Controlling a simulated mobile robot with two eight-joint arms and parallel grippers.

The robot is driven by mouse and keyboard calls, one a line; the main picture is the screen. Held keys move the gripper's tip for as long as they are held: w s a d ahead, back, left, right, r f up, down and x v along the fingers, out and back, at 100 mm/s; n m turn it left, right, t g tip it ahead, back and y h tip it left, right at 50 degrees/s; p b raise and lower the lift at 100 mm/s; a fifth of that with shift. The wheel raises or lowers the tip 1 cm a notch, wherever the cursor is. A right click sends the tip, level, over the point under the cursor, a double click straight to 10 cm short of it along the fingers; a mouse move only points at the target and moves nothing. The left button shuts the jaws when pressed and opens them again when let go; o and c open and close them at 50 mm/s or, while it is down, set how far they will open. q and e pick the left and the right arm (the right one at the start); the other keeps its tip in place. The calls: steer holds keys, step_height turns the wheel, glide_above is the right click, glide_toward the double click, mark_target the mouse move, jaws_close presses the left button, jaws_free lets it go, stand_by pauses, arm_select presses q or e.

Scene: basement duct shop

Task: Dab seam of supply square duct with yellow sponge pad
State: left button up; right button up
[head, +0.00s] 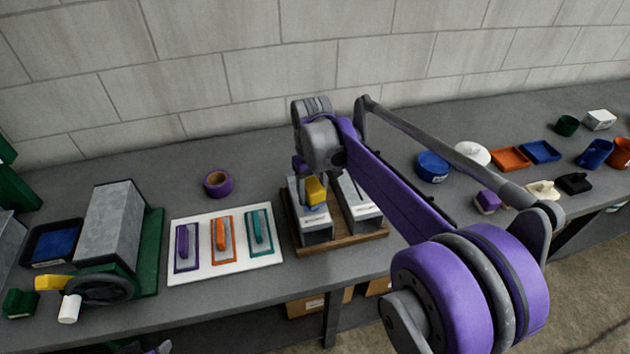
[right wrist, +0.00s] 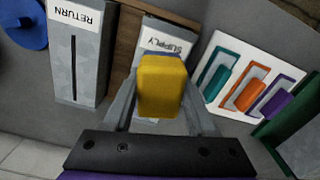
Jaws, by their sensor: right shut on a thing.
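The yellow sponge pad (head: 316,190) is held in my right gripper (head: 311,180), over the top of the supply square duct (head: 316,228). In the right wrist view the pad (right wrist: 162,85) sits between both fingers of the gripper (right wrist: 162,100). The supply duct (right wrist: 168,37) shows its SUPPLY label there, with its seam hidden behind the pad. Whether the pad touches the duct I cannot tell. The return duct (head: 361,208) stands to the right on the same wooden base (head: 345,240); its dark seam shows in the right wrist view (right wrist: 74,65).
A white board (head: 260,262) with purple, orange and teal handled pads lies left of the ducts. A purple tape roll (head: 218,184) is behind it. A grey duct on a green stand (head: 151,250) is farther left. Trays and a blue round container (head: 433,165) stand right.

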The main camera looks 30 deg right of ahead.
mark_target(314, 186)
step_height(314, 186, up, 2)
steer(key=shift+s+r, duration=0.1)
steer(key=shift+s, duration=0.05)
steer(key=shift+r+p, duration=0.5)
steer(key=shift+r, duration=0.1)
arm_select(q)
steer(key=shift+d+r, duration=0.15)
steer(key=shift+r, duration=0.75)
arm_select(e)
steer(key=shift+d, duration=0.1)
